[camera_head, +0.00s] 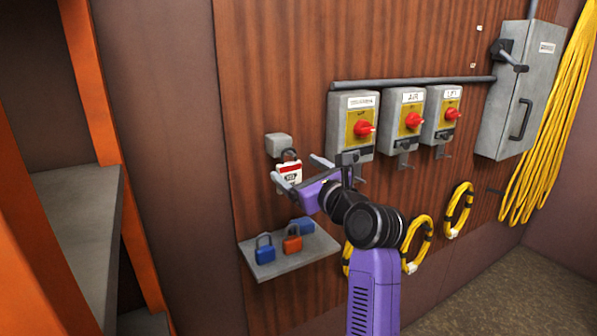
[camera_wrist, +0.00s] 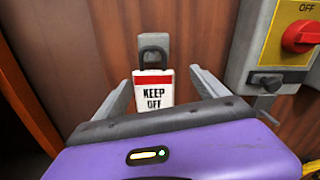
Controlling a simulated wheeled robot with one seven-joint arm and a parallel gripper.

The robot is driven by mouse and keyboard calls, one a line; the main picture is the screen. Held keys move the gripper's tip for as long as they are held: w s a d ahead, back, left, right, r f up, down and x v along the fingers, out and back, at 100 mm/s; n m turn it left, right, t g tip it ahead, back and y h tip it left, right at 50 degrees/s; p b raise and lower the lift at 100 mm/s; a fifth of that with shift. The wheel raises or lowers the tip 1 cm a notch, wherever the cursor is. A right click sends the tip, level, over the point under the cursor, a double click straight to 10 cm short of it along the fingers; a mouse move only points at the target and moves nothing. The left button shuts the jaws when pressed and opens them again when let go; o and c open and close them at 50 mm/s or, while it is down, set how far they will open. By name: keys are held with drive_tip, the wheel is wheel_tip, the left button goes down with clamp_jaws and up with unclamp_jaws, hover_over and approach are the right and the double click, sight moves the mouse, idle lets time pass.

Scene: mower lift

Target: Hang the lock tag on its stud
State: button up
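The lock tag (camera_head: 289,173) is a white plate with a red band and a black loop on top. It hangs upright at a grey wall block (camera_head: 278,146). In the wrist view the tag (camera_wrist: 154,88) reads "KEEP OFF", with its loop against the block. My gripper (camera_head: 301,169) is open in front of the tag. I cannot tell which fitting is the stud.
Three grey switch boxes (camera_head: 353,141) with red knobs and small grey fittings below stand to the right. A shelf (camera_head: 292,257) with blue and orange padlocks is below. An orange rack (camera_head: 100,90) is at the left. Yellow coils (camera_head: 459,210) hang at the right.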

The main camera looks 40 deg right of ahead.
drive_tip(key=b+v, duration=0.2)
drive_tip(key=v, duration=0.5)
drive_tip(key=shift+s, duration=0.4)
drive_tip(key=shift+a, duration=0.1)
